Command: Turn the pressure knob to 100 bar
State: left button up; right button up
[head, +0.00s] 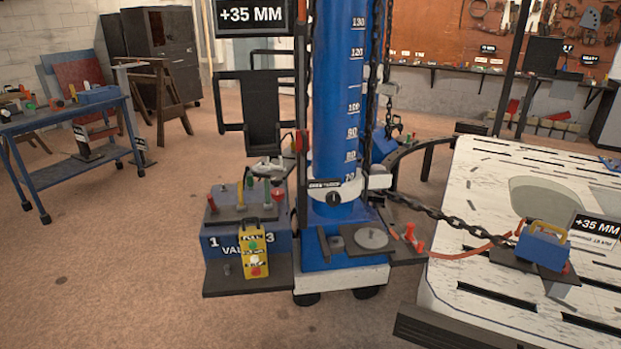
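A blue tower (338,120) with a white number scale stands in the middle of the head view. A white collar with a black label (324,184) sits low on it, with a small round dial (333,198) just below the label. A flat grey disc (371,238) lies on a dark plate at the tower's foot. I cannot tell which of these, if any, is the pressure knob, and no 100 bar mark is readable. Neither of my grippers shows in this view.
A valve box (222,243) with coloured levers and a yellow pendant (255,255) stands left of the tower. A chain (440,213) runs right to a white slotted bench (480,215) bearing a blue clamp (543,247). The floor at front left is clear.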

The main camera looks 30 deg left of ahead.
aim_at(277, 181)
jog(key=i+j+u, duration=0.25)
jog(key=j+u, duration=0.2)
jog(key=i+j+u, duration=0.3)
jog(key=j+u, duration=0.15)
jog(key=i+j+u, duration=0.2)
jog(key=u, duration=0.3)
jog(key=i+j+u, duration=0.25)
jog(key=u, duration=0.2)
jog(key=i+j+u, duration=0.2)
jog(key=i+u, duration=0.25)
jog(key=i+j+u, duration=0.1)
jog(key=i+u, duration=0.2)
jog(key=u, duration=0.15)
jog(key=i+j, duration=0.1)
jog(key=i, duration=1)
jog(key=i+z, duration=0.35)
jog(key=i, duration=0.15)
jog(key=i+z, duration=0.85)
jog(key=i+j+z, duration=0.15)
jog(key=i+z, duration=0.3)
